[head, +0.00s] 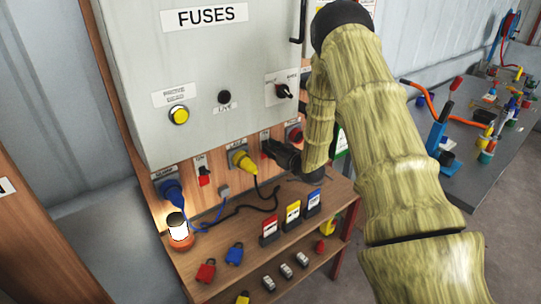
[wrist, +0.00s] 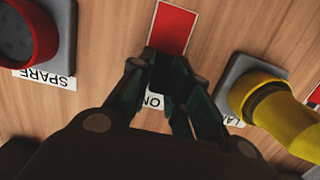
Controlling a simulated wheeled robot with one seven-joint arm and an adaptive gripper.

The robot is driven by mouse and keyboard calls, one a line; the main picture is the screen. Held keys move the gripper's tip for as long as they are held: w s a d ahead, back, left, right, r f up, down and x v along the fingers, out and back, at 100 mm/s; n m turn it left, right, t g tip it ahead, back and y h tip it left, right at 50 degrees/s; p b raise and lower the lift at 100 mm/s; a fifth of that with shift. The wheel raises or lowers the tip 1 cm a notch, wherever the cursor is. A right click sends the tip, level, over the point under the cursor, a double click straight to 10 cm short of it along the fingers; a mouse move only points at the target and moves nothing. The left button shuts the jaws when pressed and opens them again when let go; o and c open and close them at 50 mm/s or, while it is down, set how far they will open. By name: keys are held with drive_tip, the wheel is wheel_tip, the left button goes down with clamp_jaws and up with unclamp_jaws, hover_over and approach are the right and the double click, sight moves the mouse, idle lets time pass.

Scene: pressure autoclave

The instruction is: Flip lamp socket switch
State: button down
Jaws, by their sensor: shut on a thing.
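The lamp socket switch shows in the wrist view as a red plate (wrist: 174,27) on the wooden panel, between the yellow plug and the red socket. My gripper (wrist: 165,62) is at the near edge of this plate, its fingers shut on the switch's dark part, which they mostly hide. An ON label (wrist: 153,101) shows partly between the fingers. In the head view my gripper (head: 268,150) reaches the panel just right of the yellow plug (head: 243,162) in the lamp socket; my gripper and arm hide most of the switch there.
The red spare socket (head: 294,133) is close on the right. A blue plug (head: 173,192) and another red switch (head: 204,178) are to the left. A lit lamp (head: 178,230) stands on the wooden shelf below, with several padlocks and coloured holders. The grey fuse box (head: 205,65) juts out above.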

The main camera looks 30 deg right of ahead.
drive_tip(key=shift+f+t+b, duration=0.75)
drive_tip(key=shift+t+b, duration=0.55)
drive_tip(key=shift+b, duration=1.5)
drive_tip(key=shift+t+b, duration=0.5)
drive_tip(key=shift+b, duration=0.6)
drive_tip(key=shift+t+b, duration=0.3)
drive_tip(key=shift+b, duration=0.25)
drive_tip(key=c, duration=1.3)
unclamp_jaws()
drive_tip(key=shift+s+d, duration=0.1)
drive_tip(key=shift+v, duration=3.7)
drive_tip(key=shift+d, duration=0.1)
